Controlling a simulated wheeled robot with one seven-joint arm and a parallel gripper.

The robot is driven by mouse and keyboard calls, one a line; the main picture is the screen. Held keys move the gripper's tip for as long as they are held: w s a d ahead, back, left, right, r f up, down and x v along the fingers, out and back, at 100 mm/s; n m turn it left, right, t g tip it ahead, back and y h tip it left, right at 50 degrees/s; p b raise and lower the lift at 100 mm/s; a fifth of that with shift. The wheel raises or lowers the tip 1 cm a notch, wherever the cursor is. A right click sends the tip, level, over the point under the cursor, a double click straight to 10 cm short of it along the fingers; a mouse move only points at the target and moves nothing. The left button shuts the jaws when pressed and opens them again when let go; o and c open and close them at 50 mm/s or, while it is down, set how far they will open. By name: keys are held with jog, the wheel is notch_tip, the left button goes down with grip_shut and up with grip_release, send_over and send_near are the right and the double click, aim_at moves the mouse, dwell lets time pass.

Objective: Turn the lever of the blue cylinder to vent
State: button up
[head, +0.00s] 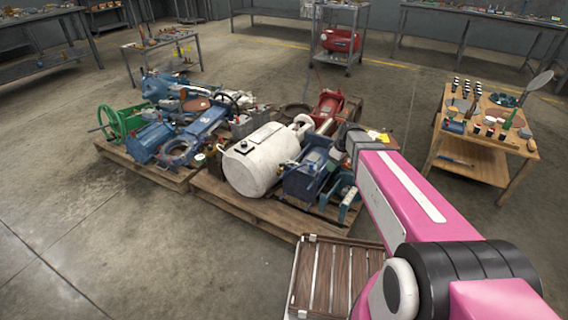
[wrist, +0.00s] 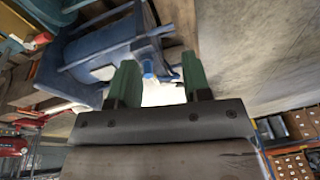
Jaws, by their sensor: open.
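A blue cylindrical body in a blue frame (wrist: 95,62) fills the upper left of the wrist view, close beyond my fingers. It seems to be the blue unit (head: 305,180) beside the white tank in the head view, on the right pallet. A small light-blue part (wrist: 148,68), possibly the lever, shows between my fingertips; its setting cannot be read. My gripper (wrist: 160,72) is open, with its green fingers apart on either side of that part. Contact cannot be told. In the head view my arm hides the gripper.
A white tank (head: 252,160) lies on the right pallet (head: 240,203), with red machinery (head: 328,107) behind it. Blue and green machines (head: 122,122) crowd the left pallet. A wooden table (head: 480,135) is at right. Floor at left is clear.

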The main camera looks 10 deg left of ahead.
aim_at(286, 165)
jog(key=w+a+n+y, duration=0.1)
jog(key=w+a+n, duration=0.45)
jog(key=a, duration=0.45)
jog(key=w+a+n+y, duration=0.1)
jog(key=w+a+n, duration=0.4)
jog(key=a+n, duration=0.3)
jog(key=shift+m+g, duration=0.3)
jog(key=shift+m, duration=0.45)
jog(key=x, duration=0.8)
jog(key=a+x, duration=0.1)
jog(key=x, duration=0.3)
jog(key=shift+s+d+r, duration=0.1)
jog(key=shift+s+r, duration=0.15)
grip_shut()
